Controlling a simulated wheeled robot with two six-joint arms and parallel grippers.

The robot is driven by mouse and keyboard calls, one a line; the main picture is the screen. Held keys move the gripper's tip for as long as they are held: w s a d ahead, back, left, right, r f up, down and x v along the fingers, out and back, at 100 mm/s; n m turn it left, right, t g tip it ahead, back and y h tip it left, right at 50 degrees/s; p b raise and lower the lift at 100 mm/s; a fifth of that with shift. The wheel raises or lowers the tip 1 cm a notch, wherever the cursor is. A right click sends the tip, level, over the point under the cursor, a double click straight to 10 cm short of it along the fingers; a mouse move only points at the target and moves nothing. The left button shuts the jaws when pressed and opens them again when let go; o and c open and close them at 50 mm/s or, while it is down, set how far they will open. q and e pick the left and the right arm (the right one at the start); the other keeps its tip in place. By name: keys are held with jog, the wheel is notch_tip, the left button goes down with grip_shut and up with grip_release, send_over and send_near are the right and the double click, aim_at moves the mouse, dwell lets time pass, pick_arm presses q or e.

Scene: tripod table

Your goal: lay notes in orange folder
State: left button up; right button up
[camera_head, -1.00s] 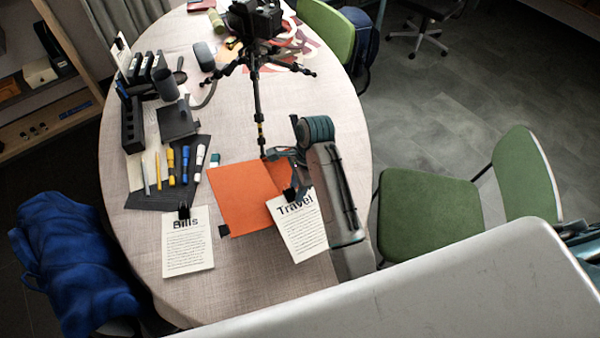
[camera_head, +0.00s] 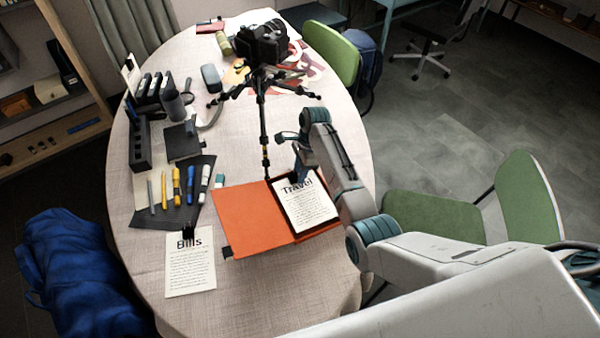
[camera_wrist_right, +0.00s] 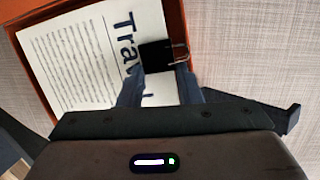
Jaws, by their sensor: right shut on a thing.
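The orange folder (camera_head: 250,218) lies open on the table, its left cover flat and its right side under the notes. The Travel notes (camera_head: 305,208), a white sheet with a black clip at its top edge, lie over the folder's right side. In the right wrist view the Travel sheet (camera_wrist_right: 85,60) sits inside the folder's orange rim (camera_wrist_right: 30,95). My right gripper (camera_head: 300,172) is at the top of the sheet, shut on its black binder clip (camera_wrist_right: 163,55). The Bills sheet (camera_head: 190,265) lies on the table left of the folder. My left gripper is not in view.
A black camera tripod (camera_head: 262,110) stands just behind the folder. Pens and markers (camera_head: 175,188) lie on a dark mat to the left. A green chair (camera_head: 430,217) is at the right. The table in front of the folder is clear.

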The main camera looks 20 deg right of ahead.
jog(key=shift+f, duration=0.85)
jog(key=o, duration=1)
jog(key=b+v, duration=0.2)
jog(key=v, duration=1)
